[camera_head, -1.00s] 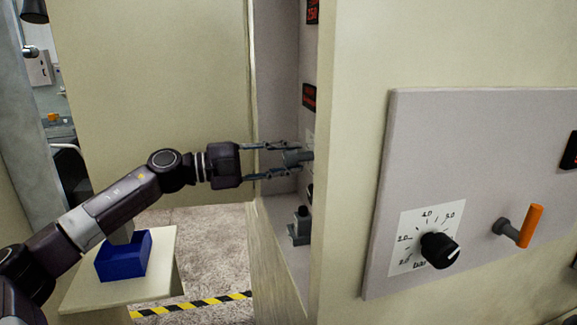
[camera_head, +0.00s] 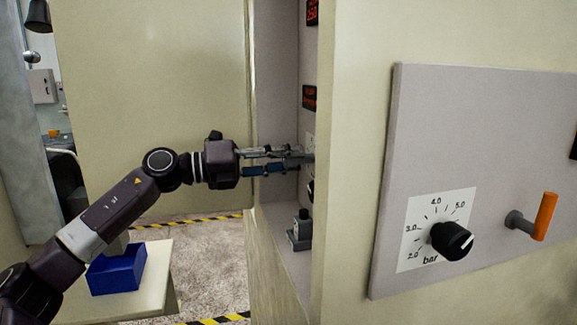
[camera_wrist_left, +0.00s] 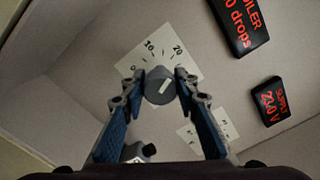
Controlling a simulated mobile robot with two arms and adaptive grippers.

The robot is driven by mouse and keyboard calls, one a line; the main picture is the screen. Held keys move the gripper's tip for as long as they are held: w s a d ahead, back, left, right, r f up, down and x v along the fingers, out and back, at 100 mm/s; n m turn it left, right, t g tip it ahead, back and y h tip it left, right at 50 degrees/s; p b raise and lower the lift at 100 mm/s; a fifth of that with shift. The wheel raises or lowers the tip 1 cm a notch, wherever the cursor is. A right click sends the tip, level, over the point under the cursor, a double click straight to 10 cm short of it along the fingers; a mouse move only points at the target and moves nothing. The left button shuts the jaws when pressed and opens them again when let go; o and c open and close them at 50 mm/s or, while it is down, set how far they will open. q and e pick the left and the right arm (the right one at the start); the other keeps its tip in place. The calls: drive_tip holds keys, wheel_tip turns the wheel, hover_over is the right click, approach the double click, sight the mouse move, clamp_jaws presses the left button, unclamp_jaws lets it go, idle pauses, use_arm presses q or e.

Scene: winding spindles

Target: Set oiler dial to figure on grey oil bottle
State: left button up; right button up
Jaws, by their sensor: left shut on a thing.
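My left gripper (camera_head: 312,159) reaches into the pale cabinet and is shut on the grey oiler dial knob. In the left wrist view, its two fingers (camera_wrist_left: 167,80) are on either side of the grey oiler dial (camera_wrist_left: 158,88). The knob has a white mark and sits over a white scale card with the figures 0, 10 and 20. A red display (camera_wrist_left: 240,25) beside it reads "OILER" and "0 drops", partly cut off. A small grey bottle-like thing with a dark top (camera_head: 300,232) stands low in the cabinet; no figure on it is readable. My right gripper is out of view.
A second red display (camera_wrist_left: 271,103) and another white scale card (camera_wrist_left: 208,135) are nearby. The cabinet wall (camera_head: 345,130) stands close right of my left gripper. A black bar dial (camera_head: 452,241) and orange lever (camera_head: 545,216) are on the outer panel. A blue box (camera_head: 118,270) stands lower left.

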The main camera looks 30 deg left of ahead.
use_arm(q)
drive_tip(key=shift+m, duration=0.6)
drive_tip(key=shift+b, duration=0.3)
drive_tip(key=o, duration=1.1)
drive_tip(key=shift+o, duration=0.2)
drive_tip(key=shift+s+a, duration=0.1)
